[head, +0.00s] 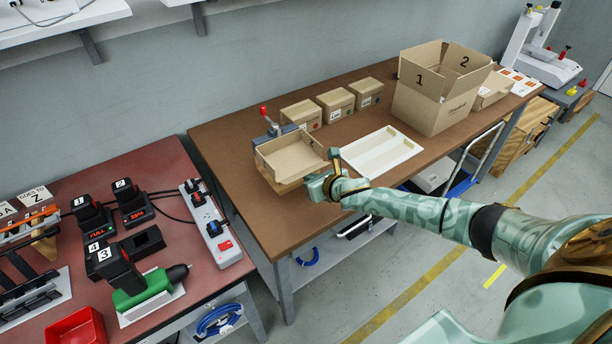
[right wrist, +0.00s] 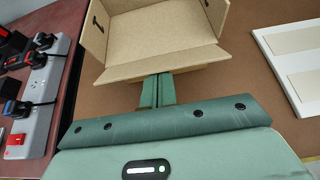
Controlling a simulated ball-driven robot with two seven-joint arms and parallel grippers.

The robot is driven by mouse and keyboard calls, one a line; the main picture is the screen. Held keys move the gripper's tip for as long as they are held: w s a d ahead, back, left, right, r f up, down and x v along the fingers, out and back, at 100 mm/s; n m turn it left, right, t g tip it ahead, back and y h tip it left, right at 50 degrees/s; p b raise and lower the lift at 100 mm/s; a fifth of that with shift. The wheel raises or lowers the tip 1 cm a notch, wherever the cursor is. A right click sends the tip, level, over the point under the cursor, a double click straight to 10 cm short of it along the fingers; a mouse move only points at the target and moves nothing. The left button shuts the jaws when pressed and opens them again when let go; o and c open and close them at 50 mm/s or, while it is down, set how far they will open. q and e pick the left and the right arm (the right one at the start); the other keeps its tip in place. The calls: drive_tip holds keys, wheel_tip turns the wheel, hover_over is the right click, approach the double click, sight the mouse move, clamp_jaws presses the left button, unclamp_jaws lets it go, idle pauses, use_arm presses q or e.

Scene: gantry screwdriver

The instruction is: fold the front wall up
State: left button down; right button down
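A small open cardboard box (head: 284,158) sits near the front edge of the brown table; the right wrist view shows its inside (right wrist: 152,36). Its back and side walls stand up. Its front wall (right wrist: 165,63) is folded outward and down, toward my right gripper. My right gripper (head: 314,184) is at the box's front right in the head view. In the right wrist view its two green fingers (right wrist: 157,90) are together, with nothing seen between them. Their tips go out of sight under the front wall; contact is hidden. My left gripper is not in view.
A red-knobbed clamp (head: 268,122) stands behind the box. Several small closed cartons (head: 335,104) line the back. A white tray (head: 381,153) lies to the right, before a large open carton (head: 437,100). A red bench (head: 165,238) with chargers is at left.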

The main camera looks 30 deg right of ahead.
drive_tip(key=shift+w+r+p, duration=0.2)
drive_tip(key=shift+r+p, duration=0.3)
drive_tip(key=shift+r, duration=0.15)
drive_tip(key=shift+w+r, duration=0.35)
drive_tip(key=s+p, duration=0.2)
drive_tip(key=s, duration=0.3)
drive_tip(key=shift+d+f+p, duration=0.1)
drive_tip(key=shift+d+p, duration=0.05)
drive_tip(key=shift+p, duration=0.25)
